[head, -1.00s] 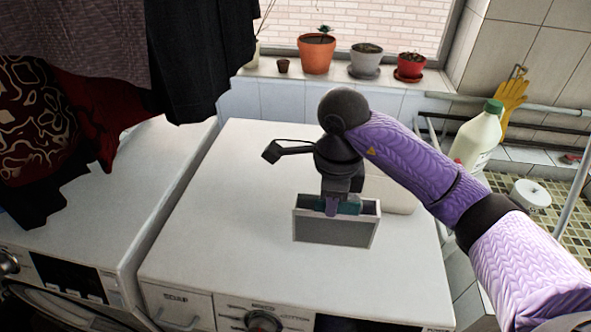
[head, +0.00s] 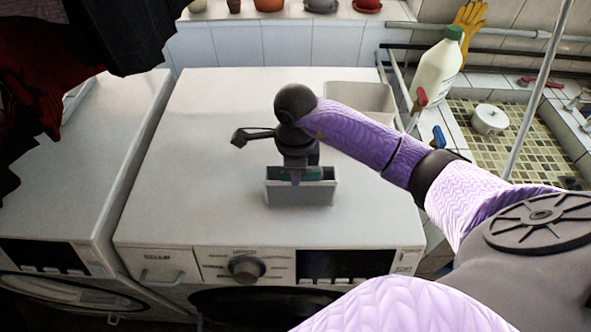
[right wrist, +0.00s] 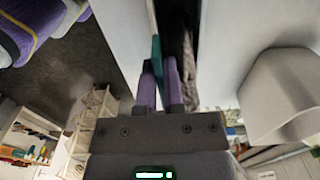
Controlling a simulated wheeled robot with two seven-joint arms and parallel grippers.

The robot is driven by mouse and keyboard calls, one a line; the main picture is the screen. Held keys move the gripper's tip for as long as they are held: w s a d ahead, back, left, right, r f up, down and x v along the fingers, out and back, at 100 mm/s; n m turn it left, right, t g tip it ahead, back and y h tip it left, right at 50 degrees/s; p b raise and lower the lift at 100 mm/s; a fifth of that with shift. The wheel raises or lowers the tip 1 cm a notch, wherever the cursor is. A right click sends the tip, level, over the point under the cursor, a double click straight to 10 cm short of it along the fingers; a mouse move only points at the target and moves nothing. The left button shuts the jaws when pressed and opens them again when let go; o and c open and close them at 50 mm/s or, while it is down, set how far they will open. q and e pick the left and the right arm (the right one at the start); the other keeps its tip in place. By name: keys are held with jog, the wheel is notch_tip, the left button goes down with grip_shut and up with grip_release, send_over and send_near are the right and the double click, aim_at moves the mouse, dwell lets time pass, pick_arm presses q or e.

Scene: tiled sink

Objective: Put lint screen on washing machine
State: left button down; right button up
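The lint screen (head: 300,194) is a grey box-like frame with a teal strip along its open top. It stands upright over the front part of the white washing machine (head: 190,150); I cannot tell whether its base touches the top. My right gripper (head: 302,178) comes down on it from above, and its purple fingers are closed on its upper part. In the right wrist view the fingers (right wrist: 159,85) are close together by the teal edge of the lint screen (right wrist: 156,50). My left gripper is not in view.
A white open bin (head: 360,97) stands on the machine's back right corner. A second white machine (head: 75,180) is at the left, with dark clothes (head: 120,30) hanging above it. A bottle (head: 437,75) stands by the tiled sink at the right. The machine top's left part is clear.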

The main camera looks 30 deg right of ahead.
jog(key=o, duration=0.4)
jog(key=shift+r, duration=0.1)
notch_tip(320, 180, up, 12)
jog(key=shift+p, duration=0.35)
